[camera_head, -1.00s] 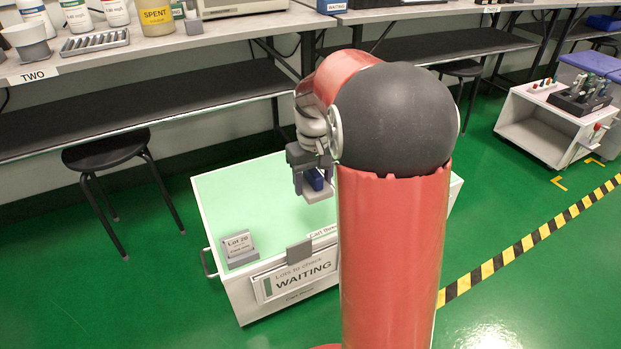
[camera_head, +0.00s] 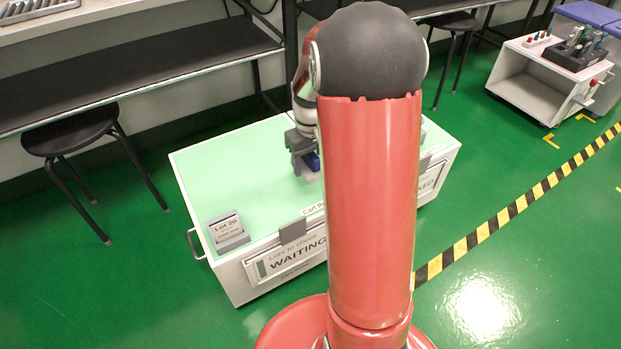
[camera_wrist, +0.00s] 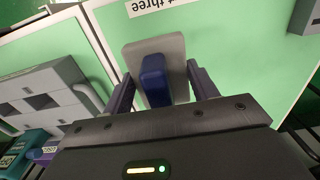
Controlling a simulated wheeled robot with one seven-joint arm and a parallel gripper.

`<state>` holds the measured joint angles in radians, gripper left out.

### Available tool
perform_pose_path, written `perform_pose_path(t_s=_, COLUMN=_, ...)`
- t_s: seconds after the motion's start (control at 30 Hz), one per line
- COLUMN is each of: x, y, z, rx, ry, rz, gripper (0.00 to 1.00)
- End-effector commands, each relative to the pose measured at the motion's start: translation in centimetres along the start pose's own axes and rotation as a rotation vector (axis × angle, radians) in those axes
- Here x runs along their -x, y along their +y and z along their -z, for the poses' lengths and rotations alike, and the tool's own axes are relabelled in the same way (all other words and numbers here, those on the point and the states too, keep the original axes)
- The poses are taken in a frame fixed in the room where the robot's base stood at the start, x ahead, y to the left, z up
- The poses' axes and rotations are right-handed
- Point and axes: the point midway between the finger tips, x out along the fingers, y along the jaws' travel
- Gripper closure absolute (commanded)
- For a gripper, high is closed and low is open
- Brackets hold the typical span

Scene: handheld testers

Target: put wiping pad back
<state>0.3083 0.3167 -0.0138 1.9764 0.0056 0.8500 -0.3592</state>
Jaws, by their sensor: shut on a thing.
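The wiping pad is a grey slab with a blue grip. In the wrist view its blue grip (camera_wrist: 154,80) stands between my two fingers, with the grey slab (camera_wrist: 135,55) showing around and beyond it. My gripper (camera_wrist: 160,85) is shut on the pad. In the head view my gripper (camera_head: 305,160) holds the wiping pad (camera_head: 312,177) over the green-topped cart (camera_head: 250,165), partly hidden by my red arm. I cannot tell whether the pad touches the cart top.
The wrist view shows a grey compartmented holder (camera_wrist: 62,80) at left. A black stool (camera_head: 72,130) and a workbench stand behind. The cart's left top is mostly clear.

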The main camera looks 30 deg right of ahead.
Motion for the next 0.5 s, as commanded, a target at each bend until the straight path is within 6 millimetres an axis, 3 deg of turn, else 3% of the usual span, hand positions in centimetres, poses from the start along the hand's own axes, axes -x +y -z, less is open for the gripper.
perform_pose_path(t_s=0.5, x=-5.4, y=0.0, z=0.1, rx=0.0, ry=0.001, rz=0.0, gripper=0.7)
